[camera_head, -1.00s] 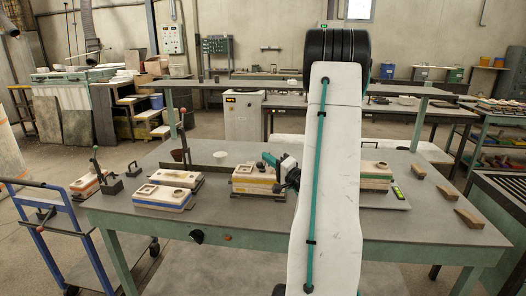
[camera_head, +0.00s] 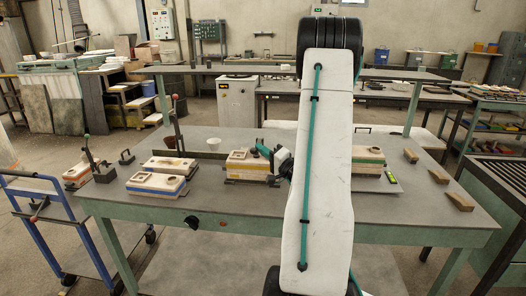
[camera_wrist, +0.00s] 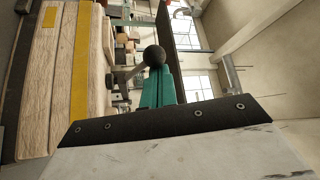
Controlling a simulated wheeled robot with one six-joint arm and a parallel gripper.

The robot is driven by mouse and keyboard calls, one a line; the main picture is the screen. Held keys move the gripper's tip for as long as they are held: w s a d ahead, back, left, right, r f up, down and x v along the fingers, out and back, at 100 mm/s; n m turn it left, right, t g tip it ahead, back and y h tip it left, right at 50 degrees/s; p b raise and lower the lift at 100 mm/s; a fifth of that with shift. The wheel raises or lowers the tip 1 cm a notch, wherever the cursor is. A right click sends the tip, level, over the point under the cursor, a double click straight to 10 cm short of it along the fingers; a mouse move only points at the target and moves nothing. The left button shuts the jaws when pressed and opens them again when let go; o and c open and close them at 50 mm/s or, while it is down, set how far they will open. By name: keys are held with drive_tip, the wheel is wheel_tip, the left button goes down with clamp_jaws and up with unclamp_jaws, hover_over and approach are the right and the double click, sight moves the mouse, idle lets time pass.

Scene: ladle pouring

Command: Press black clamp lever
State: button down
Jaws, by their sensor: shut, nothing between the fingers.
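A black ball knob (camera_wrist: 154,57) on a short metal rod shows in the wrist view, beside the yellow-banded wooden mould. My gripper (camera_wrist: 160,90) has its teal fingers closed together right by this knob; I cannot tell whether they touch. In the head view, my gripper (camera_head: 264,151) is at the right end of the yellow-banded mould (camera_head: 245,166), and the knob cannot be made out there.
The grey table (camera_head: 225,205) also carries a blue-banded mould (camera_head: 157,186), a red-knobbed lever (camera_head: 176,122), a small pale cup (camera_head: 213,144) and wooden wedges (camera_head: 460,201) at the right. A blue cart (camera_head: 40,215) stands left. The table's front middle is clear.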

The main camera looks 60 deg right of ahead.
drive_tip(key=s+d+f, duration=0.2)
drive_tip(key=s+d, duration=0.1)
drive_tip(key=s, duration=0.5)
drive_tip(key=shift+s+d, duration=0.15)
drive_tip(key=shift+s, duration=0.25)
drive_tip(key=shift+f, duration=0.1)
